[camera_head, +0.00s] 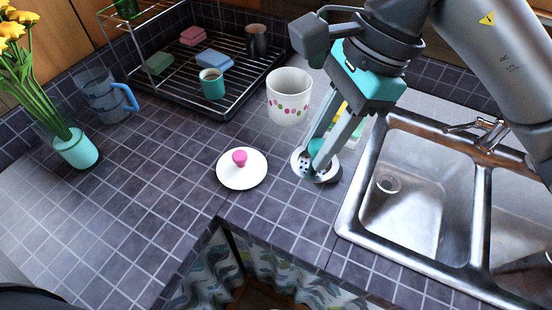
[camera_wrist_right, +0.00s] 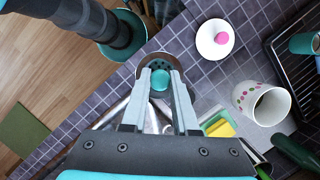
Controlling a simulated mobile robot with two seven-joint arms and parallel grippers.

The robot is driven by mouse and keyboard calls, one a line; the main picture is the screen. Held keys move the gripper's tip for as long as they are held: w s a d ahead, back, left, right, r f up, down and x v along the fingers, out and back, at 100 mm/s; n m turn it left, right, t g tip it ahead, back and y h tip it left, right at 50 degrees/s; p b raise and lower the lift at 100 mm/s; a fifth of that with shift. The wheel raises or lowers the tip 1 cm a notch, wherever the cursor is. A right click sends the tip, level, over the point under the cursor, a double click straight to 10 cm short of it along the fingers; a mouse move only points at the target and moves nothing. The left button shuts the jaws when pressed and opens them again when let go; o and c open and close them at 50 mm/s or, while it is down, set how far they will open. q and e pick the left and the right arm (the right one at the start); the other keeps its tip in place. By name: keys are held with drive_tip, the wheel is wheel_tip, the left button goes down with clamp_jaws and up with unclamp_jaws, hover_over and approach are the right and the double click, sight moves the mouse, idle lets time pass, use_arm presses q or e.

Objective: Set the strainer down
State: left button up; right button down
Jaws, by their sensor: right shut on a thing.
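The strainer (camera_head: 299,164) is a small round metal disc with holes and a teal knob. My right gripper (camera_head: 317,160) is shut on its knob, with one finger on each side. The strainer is over the tiled counter (camera_head: 270,205), just left of the sink (camera_head: 415,215); I cannot tell whether it touches the tiles. In the right wrist view the strainer (camera_wrist_right: 158,62) shows between the fingertips (camera_wrist_right: 160,78), its holes facing the camera. The fingers hide part of it in both views. My left gripper is not in view.
A white lid (camera_head: 241,175) with a pink knob lies left of the strainer. A dotted white pot (camera_head: 289,97) stands behind it. A sponge and tray (camera_wrist_right: 221,127) are close to the gripper. The dish rack (camera_head: 185,80) is at the back. The counter's front edge is near.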

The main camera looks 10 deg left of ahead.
wheel_tip(320, 180, down, 19)
drive_tip(key=shift+f+b, duration=0.1)
drive_tip(key=shift+b, duration=0.65)
drive_tip(key=shift+f, duration=0.1)
drive_tip(key=c, duration=0.7)
unclamp_jaws()
drive_tip(key=v, duration=1.2)
